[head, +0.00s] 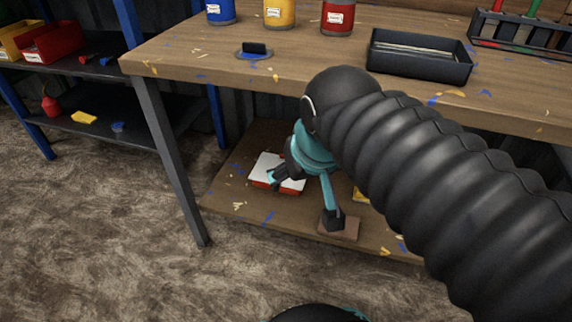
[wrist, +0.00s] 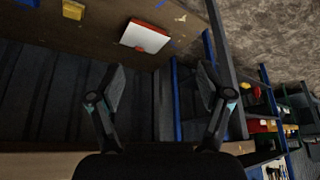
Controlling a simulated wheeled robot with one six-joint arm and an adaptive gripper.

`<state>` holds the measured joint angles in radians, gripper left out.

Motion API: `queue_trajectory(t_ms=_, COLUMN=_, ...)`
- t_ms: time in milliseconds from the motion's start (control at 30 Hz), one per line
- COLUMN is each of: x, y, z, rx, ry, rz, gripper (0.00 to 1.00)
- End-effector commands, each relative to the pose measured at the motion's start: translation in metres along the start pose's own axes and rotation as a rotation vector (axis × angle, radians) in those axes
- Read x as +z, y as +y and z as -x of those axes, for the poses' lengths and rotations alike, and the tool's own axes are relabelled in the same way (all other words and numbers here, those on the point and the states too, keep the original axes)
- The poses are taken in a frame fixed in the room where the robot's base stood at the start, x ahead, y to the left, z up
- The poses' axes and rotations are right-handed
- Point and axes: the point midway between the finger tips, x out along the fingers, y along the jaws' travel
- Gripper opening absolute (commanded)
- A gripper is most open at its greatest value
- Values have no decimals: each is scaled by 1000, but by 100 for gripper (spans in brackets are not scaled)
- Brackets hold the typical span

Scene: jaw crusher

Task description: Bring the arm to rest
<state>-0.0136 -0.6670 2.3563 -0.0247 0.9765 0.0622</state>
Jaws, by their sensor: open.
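My arm, in a black ribbed sleeve, reaches from the lower right in the head view past the front of the workbench (head: 200,66). My gripper (head: 306,197) shows below the bench top, in front of the lower shelf (head: 232,205). Its two fingers are spread wide, with nothing between them in the wrist view (wrist: 162,80). In the head view the gripper partly covers a red and white box (head: 264,163) on the lower shelf. The box also shows whole in the wrist view (wrist: 146,36), beyond the fingertips and apart from them.
A brown block (head: 347,231) and a partly hidden yellow item (head: 360,195) lie on the lower shelf. Cans, a black tray (head: 418,58) and a rack (head: 525,30) stand on the bench top. A blue-framed shelf (head: 75,65) stands left. The floor (head: 90,240) at front left is clear.

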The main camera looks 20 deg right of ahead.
Motion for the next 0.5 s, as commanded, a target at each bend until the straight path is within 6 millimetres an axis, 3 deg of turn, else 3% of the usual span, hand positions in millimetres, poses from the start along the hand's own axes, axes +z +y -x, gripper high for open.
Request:
queue_trajectory(t_ms=33, x=16, y=0, z=-8, rx=-5, ry=5, rz=10, gripper=78)
queue_trajectory(t_ms=167, x=37, y=0, z=-21, rx=-12, ry=14, rz=30, gripper=78)
queue_trajectory(t_ms=500, x=43, y=0, z=-25, rx=-15, ry=16, rz=37, gripper=78)
